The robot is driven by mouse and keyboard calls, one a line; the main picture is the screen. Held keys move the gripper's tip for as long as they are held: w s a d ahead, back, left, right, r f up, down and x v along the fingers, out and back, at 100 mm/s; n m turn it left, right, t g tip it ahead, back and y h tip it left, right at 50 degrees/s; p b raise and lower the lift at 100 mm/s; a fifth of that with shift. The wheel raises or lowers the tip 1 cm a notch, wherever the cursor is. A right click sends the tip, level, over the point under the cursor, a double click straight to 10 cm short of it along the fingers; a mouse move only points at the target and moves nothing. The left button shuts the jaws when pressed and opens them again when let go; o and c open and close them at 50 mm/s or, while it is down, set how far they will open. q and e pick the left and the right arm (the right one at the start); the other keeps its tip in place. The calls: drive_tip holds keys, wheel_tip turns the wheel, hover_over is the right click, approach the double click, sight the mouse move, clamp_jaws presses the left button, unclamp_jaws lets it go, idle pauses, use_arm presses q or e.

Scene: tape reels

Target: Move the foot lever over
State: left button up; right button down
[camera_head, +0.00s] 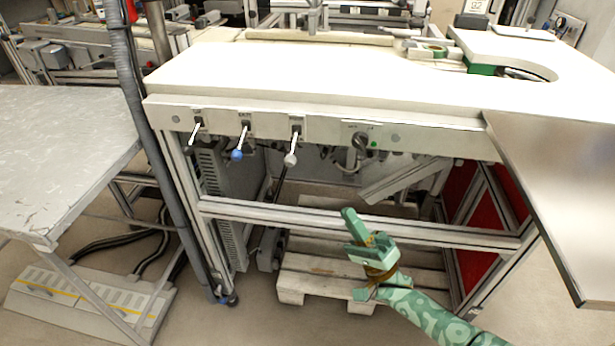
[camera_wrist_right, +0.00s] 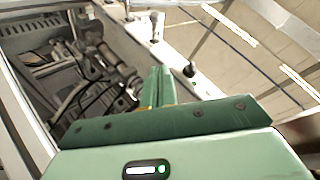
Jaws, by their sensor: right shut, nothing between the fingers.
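My right gripper (camera_head: 349,214) is shut and empty, below and to the right of the grey-white ball, apart from all levers. Its closed green fingers also show in the right wrist view (camera_wrist_right: 158,78). My left gripper is not in view.
A rotary switch (camera_head: 360,142) sits right of the levers. A horizontal frame bar (camera_head: 350,218) crosses below the panel, with a wooden pallet (camera_head: 310,275) beneath. A grey hose (camera_head: 135,90) runs down left of the levers. A metal table (camera_head: 60,140) stands at left.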

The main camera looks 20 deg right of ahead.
approach(293, 149)
drive_tip(key=w+d+r, duration=0.2)
drive_tip(key=shift+w+a+r, duration=0.1)
drive_tip(key=shift+a+r, duration=0.2)
drive_tip(key=shift+a, duration=0.6)
drive_tip(key=shift+w+a+r, duration=0.1)
drive_tip(key=shift+a+r, duration=0.2)
drive_tip(key=shift+a, duration=0.65)
drive_tip(key=shift+h, duration=0.3)
